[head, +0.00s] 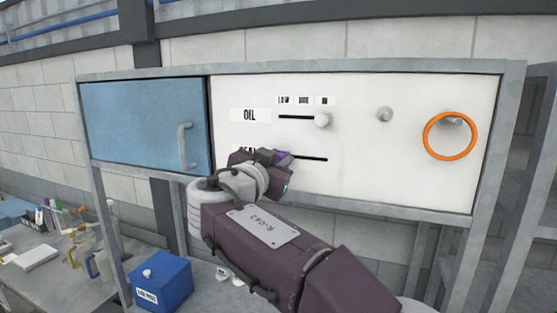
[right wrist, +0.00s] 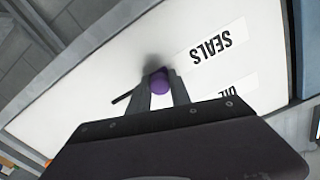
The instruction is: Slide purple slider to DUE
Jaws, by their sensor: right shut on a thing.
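The purple slider (head: 284,155) is a round knob on the lower slot of the white panel, near the slot's left end, roughly below the LOW label. My right gripper (head: 280,158) reaches it from the left and hides part of it. In the right wrist view the purple knob (right wrist: 160,82) sits between the two fingers, which are shut on it. The DUE label (head: 303,100) is above the upper slot, between LOW (head: 284,100) and a third label (head: 325,100). The SEALS label (right wrist: 218,40) shows beside the knob. My left gripper is not in view.
The lower slot (head: 314,159) is bare to the right of my gripper. An orange ring (head: 427,147) hangs from a peg at right. A blue door (head: 135,120) is at left.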

